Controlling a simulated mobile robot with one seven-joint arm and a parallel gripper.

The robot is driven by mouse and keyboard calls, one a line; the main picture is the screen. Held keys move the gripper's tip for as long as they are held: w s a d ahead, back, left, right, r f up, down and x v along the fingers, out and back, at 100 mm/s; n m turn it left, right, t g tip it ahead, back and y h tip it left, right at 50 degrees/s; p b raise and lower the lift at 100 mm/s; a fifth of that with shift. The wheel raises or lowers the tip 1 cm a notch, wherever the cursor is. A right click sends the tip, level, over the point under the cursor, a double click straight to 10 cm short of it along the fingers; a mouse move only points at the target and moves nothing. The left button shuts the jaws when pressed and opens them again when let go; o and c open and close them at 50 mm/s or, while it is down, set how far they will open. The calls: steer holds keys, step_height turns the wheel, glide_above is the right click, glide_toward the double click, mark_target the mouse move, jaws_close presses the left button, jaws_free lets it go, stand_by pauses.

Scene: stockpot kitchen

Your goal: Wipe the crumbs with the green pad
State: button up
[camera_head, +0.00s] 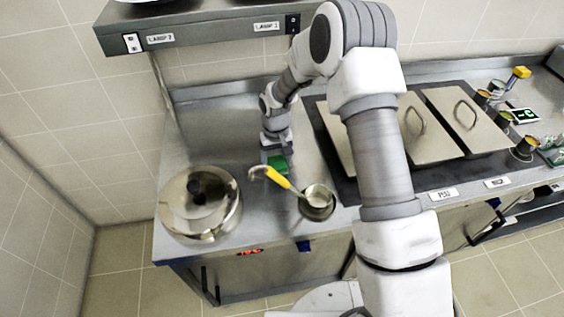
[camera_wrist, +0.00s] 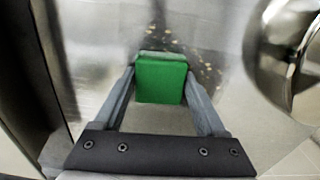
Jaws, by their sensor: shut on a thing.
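The green pad (camera_wrist: 161,79) is between the two fingers of my gripper (camera_wrist: 160,88) in the wrist view. The fingers are shut on its sides. In the head view the green pad (camera_head: 278,164) shows below my gripper (camera_head: 277,156), at the steel counter behind the ladle. I cannot tell whether the pad touches the counter. Small yellowish crumbs (camera_wrist: 206,66) lie scattered on the counter beyond and to the right of the pad in the wrist view. I cannot make out the crumbs in the head view.
A lidded steel pot (camera_head: 200,203) stands on the left of the counter (camera_head: 190,135). A shelf (camera_head: 200,22) hangs above.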

mark_target(259, 177)
steer(key=shift+s+a+f+b, duration=0.1)
steer(key=shift+s+a+b, duration=0.2)
steer(key=shift+a, duration=0.65)
steer(key=shift+s+a+f+b, duration=0.15)
steer(key=shift+a+b, duration=0.1)
steer(key=shift+a, duration=0.65)
steer(key=shift+s+a+r+b, duration=0.1)
steer(key=shift+a+b, duration=0.05)
steer(key=shift+a, duration=0.4)
steer(key=shift+s+a+r+b, duration=0.1)
steer(key=shift+a+b, duration=0.05)
steer(key=shift+a, duration=0.4)
steer(key=shift+s+a+f+b, duration=0.1)
steer(key=shift+s+a+b, duration=0.15)
steer(key=shift+a, duration=0.6)
steer(key=shift+s+a+f+b, duration=0.1)
steer(key=shift+a+b, duration=0.25)
steer(key=shift+a, duration=0.55)
steer(key=shift+s+r, duration=0.1)
steer(key=shift+s, duration=0.7)
steer(key=shift+w+d, duration=0.25)
steer(key=shift+d, duration=0.8)
steer(key=shift+w+d, duration=0.2)
steer(key=shift+d, duration=0.85)
